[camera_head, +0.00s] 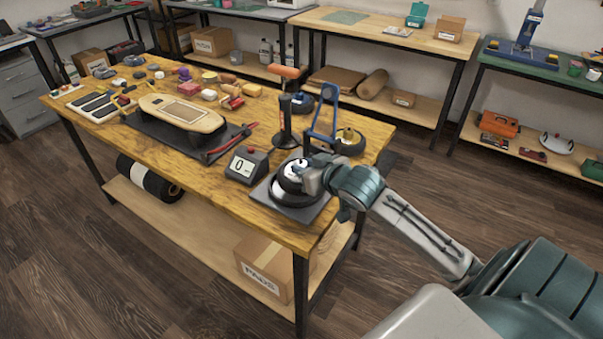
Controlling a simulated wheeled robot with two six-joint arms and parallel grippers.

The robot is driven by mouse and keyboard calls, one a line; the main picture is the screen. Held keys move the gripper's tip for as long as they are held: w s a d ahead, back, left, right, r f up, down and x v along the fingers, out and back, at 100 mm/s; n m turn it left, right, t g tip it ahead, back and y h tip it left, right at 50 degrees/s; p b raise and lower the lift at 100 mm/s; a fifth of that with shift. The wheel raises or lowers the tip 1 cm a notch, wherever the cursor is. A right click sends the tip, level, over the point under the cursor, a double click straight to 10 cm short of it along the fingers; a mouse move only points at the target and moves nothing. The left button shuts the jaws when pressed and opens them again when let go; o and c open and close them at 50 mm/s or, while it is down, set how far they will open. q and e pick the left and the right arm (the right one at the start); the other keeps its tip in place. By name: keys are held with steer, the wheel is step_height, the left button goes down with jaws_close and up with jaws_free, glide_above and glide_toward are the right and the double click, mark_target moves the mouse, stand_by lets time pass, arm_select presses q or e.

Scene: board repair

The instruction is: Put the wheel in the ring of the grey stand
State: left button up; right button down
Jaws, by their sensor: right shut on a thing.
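A black wheel with a pale hub (288,177) is at the front right corner of the wooden table, directly over a flat square dark grey base (307,216), which I take for the grey stand. My right gripper (303,176) comes in from the right and is shut on the wheel, at its right side. The wheel looks roughly level. A black round shape shows under it, and whether this is the ring or part of the wheel I cannot tell. The wheel hides any ring, and I cannot tell whether it is seated or just above. My left gripper is not in view.
A box reading 0 (246,165) stands just left of the base. Behind are a blue frame (324,115), an upright orange-handled tool (285,120) and a round black piece with a yellow centre (348,141). A skateboard deck (182,112) lies farther left. The table's front strip is bare.

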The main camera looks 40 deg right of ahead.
steer(key=shift+w+d, duration=0.15)
steer(key=shift+w, duration=0.85)
steer(key=shift+w+f, duration=0.25)
step_height(320, 180, down, 3)
steer(key=shift+r, duration=0.1)
steer(key=shift+f, duration=0.25)
steer(key=c, duration=1.1)
jaws_free()
steer(key=shift+s+f, duration=0.1)
